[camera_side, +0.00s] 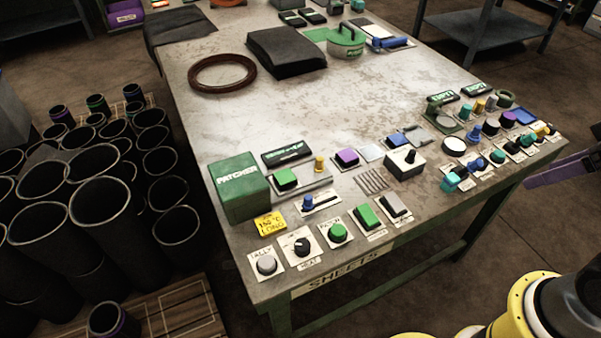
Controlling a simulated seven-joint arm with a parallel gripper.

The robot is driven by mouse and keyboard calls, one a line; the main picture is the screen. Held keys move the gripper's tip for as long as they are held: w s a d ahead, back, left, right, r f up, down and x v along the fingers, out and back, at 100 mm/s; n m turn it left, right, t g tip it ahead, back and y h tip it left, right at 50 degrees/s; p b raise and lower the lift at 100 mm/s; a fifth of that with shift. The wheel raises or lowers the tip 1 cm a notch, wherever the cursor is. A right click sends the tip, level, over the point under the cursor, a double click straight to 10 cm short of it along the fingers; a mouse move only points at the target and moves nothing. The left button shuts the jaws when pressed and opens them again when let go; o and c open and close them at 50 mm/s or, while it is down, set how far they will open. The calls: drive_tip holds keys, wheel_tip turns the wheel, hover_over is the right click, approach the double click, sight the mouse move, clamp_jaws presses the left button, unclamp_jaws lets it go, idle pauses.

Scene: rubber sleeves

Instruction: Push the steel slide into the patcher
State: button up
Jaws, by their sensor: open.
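The patcher (239,190) is a green box with its name in white on top, at the near left corner of the table. Against its right side a flat steel slide (305,184) lies on the table, sticking out to the right. A green block (285,178) sits on the slide near the box, and a yellow knob (319,163) stands near its outer end. How far the slide reaches into the box is hidden. My gripper is not in view; only yellow and dark parts of my arm show at the bottom right.
Labelled knobs and switches, including a tally knob (266,264), line the table's (215,115) near edge. More controls crowd the right end. A brown ring (223,73) and black sheets (286,52) lie farther back. Black sleeves (105,210) stand on the floor at left. The table's middle is clear.

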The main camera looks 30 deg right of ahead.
drive_tip(key=w+r, duration=0.1)
drive_tip(key=r, duration=0.1)
drive_tip(key=w+r, duration=0.1)
drive_tip(key=r, duration=0.1)
drive_tip(key=w+r, duration=0.1)
drive_tip(key=shift+r, duration=0.4)
drive_tip(key=shift+c, duration=1.1)
drive_tip(key=w+r, duration=0.4)
drive_tip(key=w, duration=0.1)
drive_tip(key=n+g, duration=0.5)
drive_tip(key=g, duration=0.1)
hover_over(320, 158)
wheel_tip(320, 158, down, 21)
wheel_tip(320, 158, down, 13)
